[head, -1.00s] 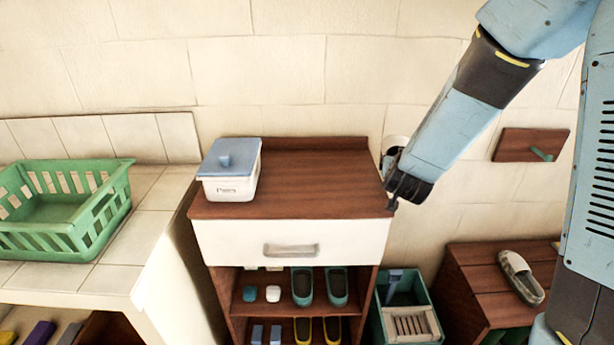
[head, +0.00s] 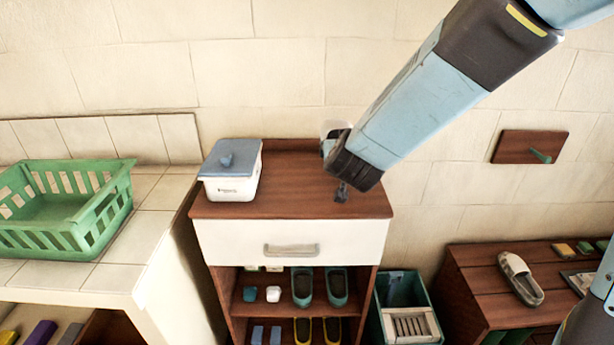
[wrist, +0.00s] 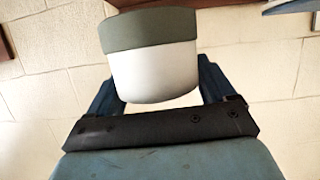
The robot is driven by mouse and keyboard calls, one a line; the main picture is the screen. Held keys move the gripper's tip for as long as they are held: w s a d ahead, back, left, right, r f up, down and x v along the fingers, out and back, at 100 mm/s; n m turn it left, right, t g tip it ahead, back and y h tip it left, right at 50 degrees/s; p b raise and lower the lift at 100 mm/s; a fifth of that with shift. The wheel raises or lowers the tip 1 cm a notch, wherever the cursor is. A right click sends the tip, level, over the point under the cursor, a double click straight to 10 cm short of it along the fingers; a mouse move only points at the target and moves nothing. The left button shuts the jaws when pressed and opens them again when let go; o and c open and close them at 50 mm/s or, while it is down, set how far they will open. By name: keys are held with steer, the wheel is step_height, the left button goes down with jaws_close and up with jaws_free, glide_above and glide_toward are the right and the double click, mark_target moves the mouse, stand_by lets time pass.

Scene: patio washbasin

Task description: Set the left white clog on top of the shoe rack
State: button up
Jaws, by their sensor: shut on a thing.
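My gripper (wrist: 157,88) is shut on a white clog with a grey-green band (wrist: 152,68), its fingers on either side of it in the wrist view. In the head view my arm hides most of this clog; a pale part (head: 335,126) shows behind the arm's end. The shoe rack is a brown wooden cabinet with a white drawer; its top (head: 290,195) has bare wood at the middle. The held clog appears over or behind the right part of that top; its height above it I cannot tell. Another pale clog (head: 520,279) lies on the wooden bench at right.
A white box with a blue lid (head: 230,172) stands on the rack top's left. Teal shoes (head: 320,288) and other items fill the shelves below. A green basket (head: 65,215) sits on the tiled counter. A teal bin (head: 405,300) stands right of the rack; a wall peg board (head: 528,147) hangs above the bench.

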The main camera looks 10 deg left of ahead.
steer(key=w+a+f, duration=0.1)
steer(key=a+f, duration=0.1)
steer(key=a, duration=0.1)
steer(key=w+a+f, duration=0.1)
steer(key=a+f, duration=0.2)
steer(key=w+a+f, duration=0.1)
steer(key=a+f, duration=0.1)
steer(key=a, duration=0.1)
steer(key=shift+w+f, duration=0.25)
steer(key=shift+f, duration=0.15)
steer(key=shift+a+f, duration=0.2)
steer(key=shift+a, duration=0.05)
steer(key=shift+f, duration=1.55)
steer(key=o, duration=1.5)
steer(key=v, duration=1.2)
steer(key=shift+w, duration=0.1)
